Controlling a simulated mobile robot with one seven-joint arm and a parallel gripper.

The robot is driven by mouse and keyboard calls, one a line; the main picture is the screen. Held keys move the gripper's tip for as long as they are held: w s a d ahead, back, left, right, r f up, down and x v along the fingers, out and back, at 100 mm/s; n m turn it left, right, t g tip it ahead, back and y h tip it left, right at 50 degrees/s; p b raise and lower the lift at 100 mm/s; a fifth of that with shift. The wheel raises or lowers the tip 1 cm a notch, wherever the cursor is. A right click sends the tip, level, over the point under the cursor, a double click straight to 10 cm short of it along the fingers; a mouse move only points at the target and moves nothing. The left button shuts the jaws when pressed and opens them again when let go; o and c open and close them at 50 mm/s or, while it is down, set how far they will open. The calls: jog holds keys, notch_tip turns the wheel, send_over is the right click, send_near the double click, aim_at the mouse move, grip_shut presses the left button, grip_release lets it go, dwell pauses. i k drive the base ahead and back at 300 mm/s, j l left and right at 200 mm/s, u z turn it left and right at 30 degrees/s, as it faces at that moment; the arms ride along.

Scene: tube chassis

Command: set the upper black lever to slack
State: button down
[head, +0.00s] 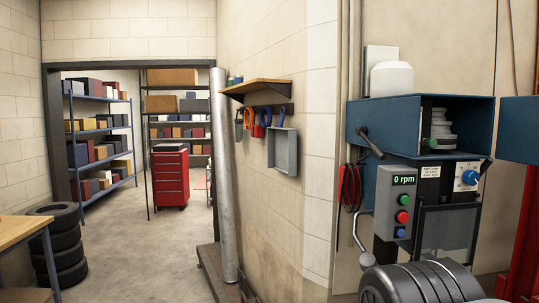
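The upper black lever (371,144) is on the left side of the blue housing (385,118) of a machine at the right. It runs from a pivot at its upper left and slants down to the right. Its slack and tight marks cannot be read from here. A second, lower lever (359,240), pale with a rounded end, hangs below it beside the control box. The housing stands open in front and shows stepped pulleys (438,135). My gripper is not in view.
A grey control box (399,205) reads "0 rpm" and has green, red and blue buttons. A blue dial (470,177) is right of it. A dark ribbed object fills the bottom right. A grey pipe (222,180) leans on the wall. Floor at left centre (160,240) is clear.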

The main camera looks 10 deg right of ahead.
aim_at(359, 130)
jog(key=i+j+z, duration=0.1)
jog(key=i, duration=0.4)
jog(key=i+j, duration=0.35)
jog(key=i, duration=0.15)
jog(key=z, duration=0.05)
